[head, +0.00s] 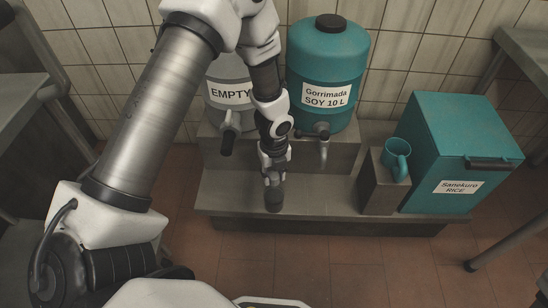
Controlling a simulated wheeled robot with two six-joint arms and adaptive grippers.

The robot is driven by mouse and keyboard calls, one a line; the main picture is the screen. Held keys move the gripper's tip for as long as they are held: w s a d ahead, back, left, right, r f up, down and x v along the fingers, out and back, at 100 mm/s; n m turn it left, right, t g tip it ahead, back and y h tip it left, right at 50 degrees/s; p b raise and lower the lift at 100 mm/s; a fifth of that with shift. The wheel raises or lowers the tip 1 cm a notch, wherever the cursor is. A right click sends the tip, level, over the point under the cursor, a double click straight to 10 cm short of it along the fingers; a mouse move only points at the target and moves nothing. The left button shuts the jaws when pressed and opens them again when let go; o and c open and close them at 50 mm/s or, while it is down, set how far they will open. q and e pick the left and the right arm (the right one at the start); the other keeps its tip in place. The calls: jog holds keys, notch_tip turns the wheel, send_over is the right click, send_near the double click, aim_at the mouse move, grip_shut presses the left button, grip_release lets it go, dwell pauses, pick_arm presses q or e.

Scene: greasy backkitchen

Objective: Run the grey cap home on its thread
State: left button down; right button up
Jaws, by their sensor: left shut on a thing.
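My left gripper (273,176) points straight down over the front step of the grey bench. It is shut at the top of a small dark grey cylindrical container (274,200) that stands upright on the step. The grey cap is between the fingers and mostly hidden by them. I cannot tell how far down it sits on the thread. My right gripper is not in view.
Behind are a grey tank (215,92) marked EMPTY and a teal soy tank (327,65), both with taps. To the right, a teal mug (397,168) stands on a block (382,191) beside a teal rice bin (460,135). The step (325,195) is clear between container and block.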

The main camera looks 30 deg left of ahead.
pick_arm(q)
jog(key=shift+f+b, duration=0.4)
jog(key=shift+f, duration=0.8)
jog(key=c, duration=1)
grip_release()
jog(key=shift+o, duration=0.2)
